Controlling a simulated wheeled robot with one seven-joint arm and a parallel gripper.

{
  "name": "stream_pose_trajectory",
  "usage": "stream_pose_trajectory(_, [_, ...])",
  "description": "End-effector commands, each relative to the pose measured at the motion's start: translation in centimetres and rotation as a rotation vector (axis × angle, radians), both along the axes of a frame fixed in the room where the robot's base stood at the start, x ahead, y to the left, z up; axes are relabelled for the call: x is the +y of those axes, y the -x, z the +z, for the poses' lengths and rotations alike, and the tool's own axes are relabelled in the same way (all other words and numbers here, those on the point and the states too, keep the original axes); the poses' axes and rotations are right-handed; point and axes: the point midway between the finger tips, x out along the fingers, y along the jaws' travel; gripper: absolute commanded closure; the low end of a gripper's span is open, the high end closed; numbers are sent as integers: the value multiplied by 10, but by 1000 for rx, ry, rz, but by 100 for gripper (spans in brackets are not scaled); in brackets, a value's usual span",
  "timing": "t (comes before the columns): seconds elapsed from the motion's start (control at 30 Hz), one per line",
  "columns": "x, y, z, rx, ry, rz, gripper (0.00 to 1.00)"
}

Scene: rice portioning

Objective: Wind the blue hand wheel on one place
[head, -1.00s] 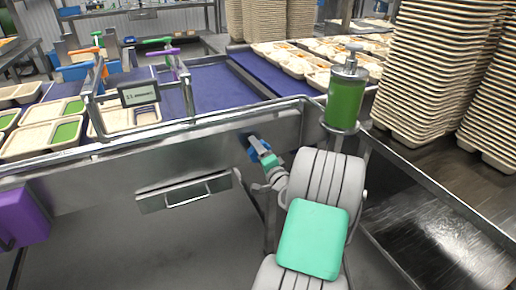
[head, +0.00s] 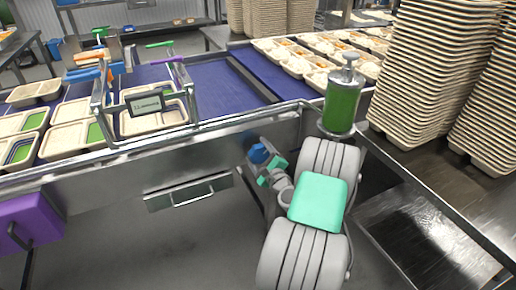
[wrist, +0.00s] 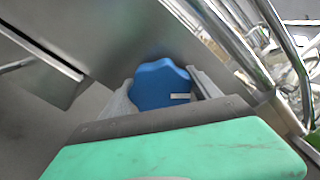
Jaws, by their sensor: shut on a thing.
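The blue hand wheel (head: 258,153) sits on the metal front panel of the conveyor, below the belt's edge. In the wrist view the wheel (wrist: 160,84) is a lobed blue knob with a small pale mark on its lower right. My gripper (head: 268,163) reaches it from the lower right, and in the wrist view the gripper's grey fingers (wrist: 163,92) stand on both sides of the wheel, shut on it. The wheel's shaft and the far tips of the fingers are hidden.
A green pump bottle (head: 342,103) stands in a holder just above my arm. A drawer (head: 188,193) with a handle is left of the wheel. A purple box (head: 32,222) is at far left. Stacked trays (head: 432,70) rise at right.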

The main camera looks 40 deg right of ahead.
Motion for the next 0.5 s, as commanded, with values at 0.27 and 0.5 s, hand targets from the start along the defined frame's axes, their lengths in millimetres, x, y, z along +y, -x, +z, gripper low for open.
stream_pose_trajectory(0.27, [0, 0, 4, -73, -254, 0, 69])
stream_pose_trajectory(0.5, [-1, 0, 3, -131, -453, 1, 69])
